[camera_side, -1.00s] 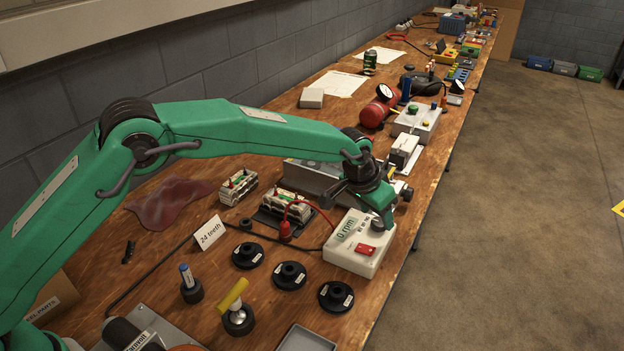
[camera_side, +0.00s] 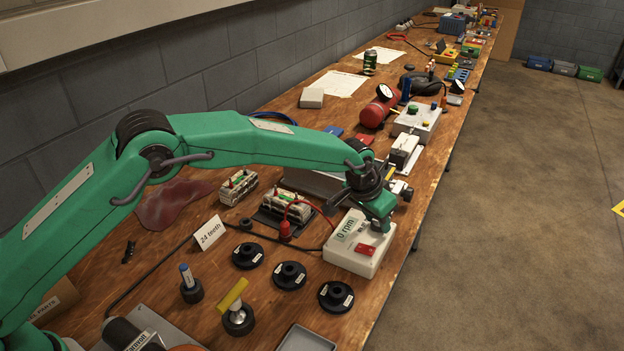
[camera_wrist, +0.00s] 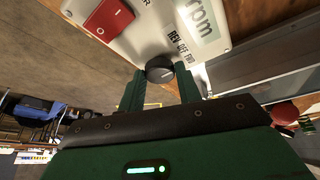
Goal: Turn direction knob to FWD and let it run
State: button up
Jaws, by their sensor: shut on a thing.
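The white control box (camera_side: 343,262) sits near the bench's right edge in the side view. Its display (camera_side: 347,229) reads 0 rpm, and a red rocker switch (camera_side: 366,250) is on its top. In the wrist view, the dark round direction knob (camera_wrist: 159,67) stands beside the REV, OFF and FWD labels (camera_wrist: 181,47). My gripper (camera_wrist: 160,78) is shut on the knob, one finger on each side. In the side view my gripper (camera_side: 378,219) hides the knob and labels. I cannot tell which label the knob points to.
Black gears (camera_side: 290,274) lie left of the box, with a "24 teeth" card (camera_side: 210,232) behind them. A grey tray (camera_side: 306,340) stands at the front. Bare floor lies right of the bench.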

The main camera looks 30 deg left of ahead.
jog(key=shift+d, duration=0.1)
jog(key=shift+m, duration=1.4)
jog(key=shift+w, duration=0.1)
jog(key=o, duration=1)
jog(key=shift+a, duration=0.2)
jog(key=shift+c, duration=0.2)
jog(key=shift+r, duration=0.15)
jog(key=v, duration=0.7)
jog(key=shift+s+r, duration=0.2)
